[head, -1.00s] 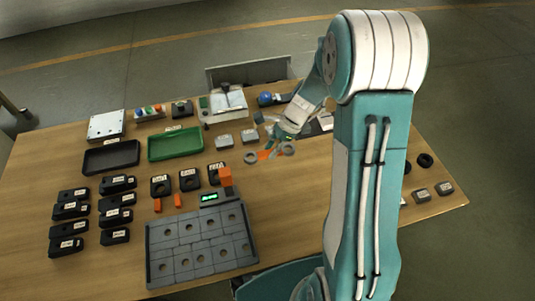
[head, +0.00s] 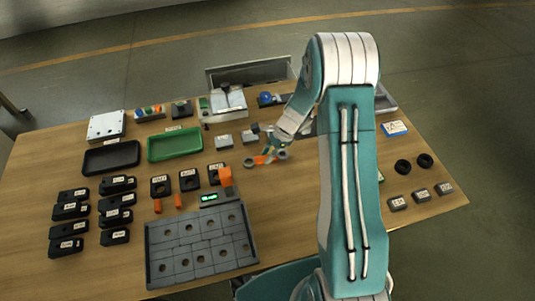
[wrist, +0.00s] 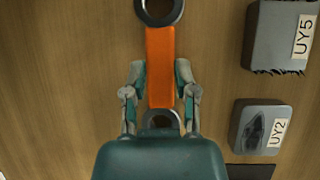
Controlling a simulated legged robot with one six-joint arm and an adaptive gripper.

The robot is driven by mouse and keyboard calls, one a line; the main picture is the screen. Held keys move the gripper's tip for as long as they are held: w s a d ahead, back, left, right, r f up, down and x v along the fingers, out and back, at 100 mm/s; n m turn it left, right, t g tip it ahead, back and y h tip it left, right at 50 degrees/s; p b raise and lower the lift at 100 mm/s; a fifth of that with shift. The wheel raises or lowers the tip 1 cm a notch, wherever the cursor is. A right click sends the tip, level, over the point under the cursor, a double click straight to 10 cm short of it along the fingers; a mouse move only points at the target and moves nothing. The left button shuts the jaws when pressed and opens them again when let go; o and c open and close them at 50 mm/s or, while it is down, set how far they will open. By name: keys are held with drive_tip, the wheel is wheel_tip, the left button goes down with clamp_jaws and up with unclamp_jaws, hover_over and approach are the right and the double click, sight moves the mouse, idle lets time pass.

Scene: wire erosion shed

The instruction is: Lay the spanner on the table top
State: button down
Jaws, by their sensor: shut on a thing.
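The spanner (wrist: 160,55) has an orange handle and grey ring ends. My gripper (wrist: 160,92) is shut on its handle, with one finger on each side. In the head view the spanner (head: 266,159) is at the far middle of the wooden table top (head: 305,185), low over the wood. I cannot tell whether it touches the table. My gripper (head: 272,148) partly covers it in the head view. The near ring is partly hidden by my wrist in the wrist view.
Grey blocks labelled UY5 (wrist: 276,35) and UY2 (wrist: 258,127) lie right of the spanner in the wrist view. A green tray (head: 175,144), a black tray (head: 111,157) and a grey plate with holes (head: 200,244) are to the left. Bare wood surrounds the spanner's near side.

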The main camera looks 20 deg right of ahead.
drive_tip(key=shift+c, duration=2)
unclamp_jaws()
drive_tip(key=v, duration=1.2)
drive_tip(key=s+a+r+n+t+h, duration=0.1)
drive_tip(key=s+a+r+n+h, duration=0.1)
drive_tip(key=s+r+n, duration=0.45)
drive_tip(key=s+a+r+n+t+h, duration=0.1)
drive_tip(key=s+a+r+n, duration=0.15)
drive_tip(key=r, duration=0.65)
drive_tip(key=s+r+n+t+h, duration=0.1)
drive_tip(key=s+r+n, duration=0.1)
drive_tip(key=s, duration=0.3)
drive_tip(key=s+r+n+t+h, duration=0.1)
drive_tip(key=s+r+n+t, duration=0.1)
drive_tip(key=s+n, duration=0.2)
drive_tip(key=s+a+r+n+t+h, duration=0.1)
drive_tip(key=s+r+n, duration=0.1)
drive_tip(key=s, duration=0.5)
drive_tip(key=shift+n+t, duration=0.3)
drive_tip(key=shift+n, duration=0.1)
